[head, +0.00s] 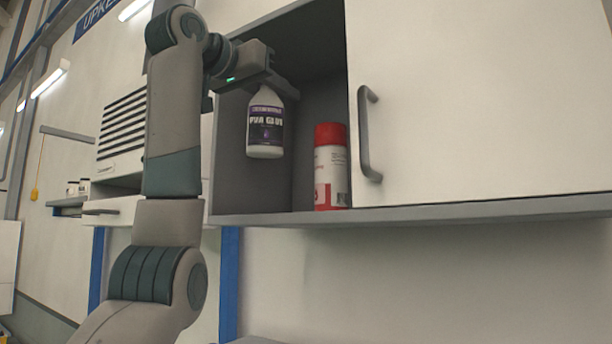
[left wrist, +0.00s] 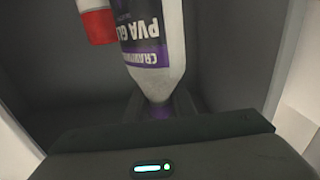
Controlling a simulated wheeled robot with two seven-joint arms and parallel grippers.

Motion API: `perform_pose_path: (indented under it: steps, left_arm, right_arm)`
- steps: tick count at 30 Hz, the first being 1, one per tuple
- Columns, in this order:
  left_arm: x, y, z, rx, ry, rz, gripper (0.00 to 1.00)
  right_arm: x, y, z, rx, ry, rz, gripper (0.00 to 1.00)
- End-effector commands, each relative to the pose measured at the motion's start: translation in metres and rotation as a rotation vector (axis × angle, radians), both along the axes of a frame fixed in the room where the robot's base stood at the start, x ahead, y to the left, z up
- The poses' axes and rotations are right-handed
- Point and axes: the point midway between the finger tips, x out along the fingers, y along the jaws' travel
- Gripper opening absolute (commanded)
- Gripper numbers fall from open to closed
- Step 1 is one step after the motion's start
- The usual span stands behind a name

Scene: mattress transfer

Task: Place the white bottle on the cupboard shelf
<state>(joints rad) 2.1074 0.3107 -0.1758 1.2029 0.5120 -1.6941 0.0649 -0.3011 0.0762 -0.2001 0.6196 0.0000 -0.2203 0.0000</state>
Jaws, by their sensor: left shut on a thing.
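The white bottle (head: 265,124) has a dark purple "PVA GLUE" label. It hangs upright in my left gripper (head: 270,86), which is shut on its top. The bottle is at the open bay of the cupboard, above the shelf (head: 275,217), with a gap below it. In the left wrist view the bottle (left wrist: 150,40) shows upside down, its neck between the fingers of my left gripper (left wrist: 160,110). My right gripper is in neither view.
A red and white spray can (head: 331,166) stands on the shelf, right of the bottle. The white cupboard door (head: 480,100) with a grey handle (head: 368,135) covers the right part. The shelf is clear below and left of the bottle.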

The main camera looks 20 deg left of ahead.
Motion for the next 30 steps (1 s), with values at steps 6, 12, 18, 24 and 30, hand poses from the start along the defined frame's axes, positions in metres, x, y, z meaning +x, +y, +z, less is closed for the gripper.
perform_pose_path:
  steps: [6, 12, 18, 24, 30]
  left_arm:
    - [0.035, 0.003, -0.017, -0.001, 0.002, 0.0, 0.0]
    - [0.07, 0.005, -0.037, 0.0, 0.002, 0.0, 0.0]
    - [0.096, 0.007, -0.054, 0.0, -0.001, 0.0, 0.0]
    - [0.103, 0.008, -0.061, 0.0, -0.002, 0.0, 0.0]
    - [0.103, 0.008, -0.062, 0.0, -0.002, 0.0, 0.0]
  right_arm:
    - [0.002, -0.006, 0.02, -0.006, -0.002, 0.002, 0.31]
    - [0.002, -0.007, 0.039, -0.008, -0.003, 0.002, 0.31]
    - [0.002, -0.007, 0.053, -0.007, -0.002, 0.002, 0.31]
    - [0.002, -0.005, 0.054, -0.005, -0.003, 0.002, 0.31]
    - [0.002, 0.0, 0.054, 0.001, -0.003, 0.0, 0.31]
